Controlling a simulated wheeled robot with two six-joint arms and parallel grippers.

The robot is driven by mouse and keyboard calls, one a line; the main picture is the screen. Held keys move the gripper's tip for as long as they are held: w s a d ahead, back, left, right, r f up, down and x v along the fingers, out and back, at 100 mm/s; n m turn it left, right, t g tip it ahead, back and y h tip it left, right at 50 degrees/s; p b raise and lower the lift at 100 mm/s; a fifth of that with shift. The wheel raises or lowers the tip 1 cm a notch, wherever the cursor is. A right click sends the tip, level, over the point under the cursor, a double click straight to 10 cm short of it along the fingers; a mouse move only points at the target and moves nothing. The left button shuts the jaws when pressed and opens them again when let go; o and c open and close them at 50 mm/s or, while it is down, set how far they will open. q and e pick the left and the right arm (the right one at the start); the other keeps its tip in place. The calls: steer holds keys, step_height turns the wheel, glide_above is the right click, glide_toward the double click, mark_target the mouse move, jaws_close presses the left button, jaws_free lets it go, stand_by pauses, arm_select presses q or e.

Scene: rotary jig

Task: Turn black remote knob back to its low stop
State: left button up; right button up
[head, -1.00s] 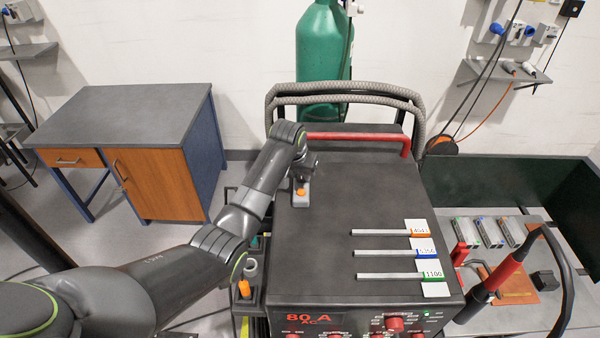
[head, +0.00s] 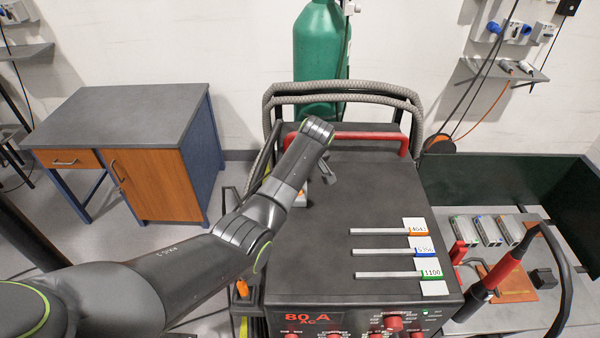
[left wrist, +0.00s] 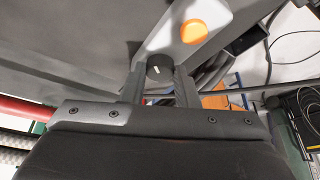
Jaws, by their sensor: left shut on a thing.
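The remote is a light grey box with an orange spot, lying on top of the black welding machine (head: 345,200). In the head view only a sliver of the remote (head: 300,201) shows beside my left arm. In the left wrist view the remote (left wrist: 222,13) has its orange button (left wrist: 194,31) beyond the knob. The black knob (left wrist: 159,66) with a short white mark sits between the two fingers of my left gripper (left wrist: 160,82), which is shut on it. In the head view the knob is hidden behind my wrist. My right gripper is in neither view.
Several rods with numbered tags (head: 385,252) lie on the machine top to the right. A red handle bar (head: 365,137) and grey hoses (head: 340,88) stand behind. The machine top between remote and rods is clear.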

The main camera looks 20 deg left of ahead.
arm_select(q)
steer(key=n, duration=0.1)
steer(key=n+g+b, duration=0.1)
steer(key=shift+w+d+f+n+y, duration=0.1)
steer(key=shift+f+n+y, duration=0.05)
steer(key=shift+n+y, duration=0.25)
steer(key=shift+f+n+g+b, duration=0.1)
steer(key=shift+n+g+b, duration=0.2)
steer(key=shift+n+b, duration=0.55)
steer(key=n+b, duration=0.2)
steer(key=n+g+b, duration=0.1)
steer(key=b, duration=0.2)
steer(key=n+g+b, duration=0.1)
steer(key=n+b, duration=0.1)
steer(key=shift+w+f+n+y, duration=0.1)
steer(key=shift+w+n+y, duration=0.15)
steer(key=shift+n+y, duration=0.1)
steer(key=shift+r+n+g+b, duration=0.2)
steer(key=shift+n+g+b, duration=0.45)
steer(key=shift+b, duration=0.9)
steer(key=shift+n, duration=0.25)
steer(key=o, duration=1)
steer(key=shift+t, duration=0.25)
steer(key=shift+r, duration=0.1)
